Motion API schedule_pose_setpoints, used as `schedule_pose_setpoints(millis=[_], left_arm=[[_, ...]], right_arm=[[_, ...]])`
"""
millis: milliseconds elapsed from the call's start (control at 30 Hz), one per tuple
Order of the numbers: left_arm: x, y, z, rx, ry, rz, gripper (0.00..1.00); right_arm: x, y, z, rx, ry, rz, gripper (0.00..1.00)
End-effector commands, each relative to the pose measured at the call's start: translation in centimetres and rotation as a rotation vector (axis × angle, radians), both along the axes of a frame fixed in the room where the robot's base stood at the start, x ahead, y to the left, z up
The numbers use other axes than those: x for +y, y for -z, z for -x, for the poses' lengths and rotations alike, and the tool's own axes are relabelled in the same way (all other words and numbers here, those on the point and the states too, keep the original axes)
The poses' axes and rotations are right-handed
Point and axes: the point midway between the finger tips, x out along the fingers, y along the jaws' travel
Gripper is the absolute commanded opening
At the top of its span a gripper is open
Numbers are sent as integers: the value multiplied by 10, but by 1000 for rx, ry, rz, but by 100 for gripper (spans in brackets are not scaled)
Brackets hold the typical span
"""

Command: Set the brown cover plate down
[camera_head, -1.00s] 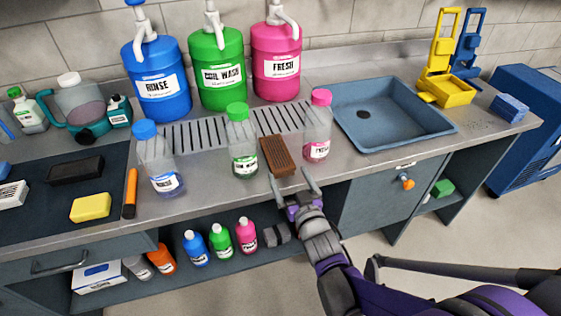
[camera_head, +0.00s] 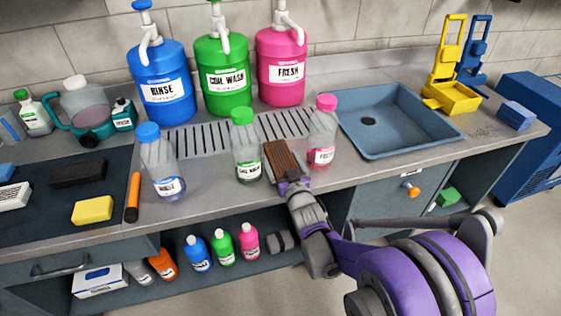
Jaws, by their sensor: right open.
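The brown cover plate (camera_head: 278,154) is a small ridged slab on the steel counter, between the clear green-capped bottle (camera_head: 246,155) and the clear pink-capped bottle (camera_head: 321,140). It appears to lie on the counter near the slotted drain strip. My right gripper (camera_head: 285,170) is at the near end of the plate, its open fingers reaching to the plate's sides. Whether the fingers touch it cannot be told. My left gripper is not in view.
The blue-capped bottle (camera_head: 160,165) stands further left. Large blue (camera_head: 160,95), green (camera_head: 222,85) and pink (camera_head: 281,75) pump jugs stand behind the drain strip. A blue-grey sink (camera_head: 400,135) lies to the right. The counter's front edge is clear right of the plate.

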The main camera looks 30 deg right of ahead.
Motion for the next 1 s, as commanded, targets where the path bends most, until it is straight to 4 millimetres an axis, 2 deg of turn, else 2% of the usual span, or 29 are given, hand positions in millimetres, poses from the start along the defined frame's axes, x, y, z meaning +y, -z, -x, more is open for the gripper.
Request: schedule_pose_setpoints(millis=[100, 600, 633, 867, 1000], left_arm=[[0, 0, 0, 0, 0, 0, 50], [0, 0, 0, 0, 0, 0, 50], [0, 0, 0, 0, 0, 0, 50], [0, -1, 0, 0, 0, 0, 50], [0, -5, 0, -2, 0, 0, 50]], right_arm=[[0, 0, 0, 0, 0, 0, 98], [0, 0, 1, -1, 0, 0, 8], [0, 0, 1, -1, 0, 0, 5], [0, -3, 1, -1, 0, 0, 5], [0, -14, 1, -1, 0, 1, 5]])
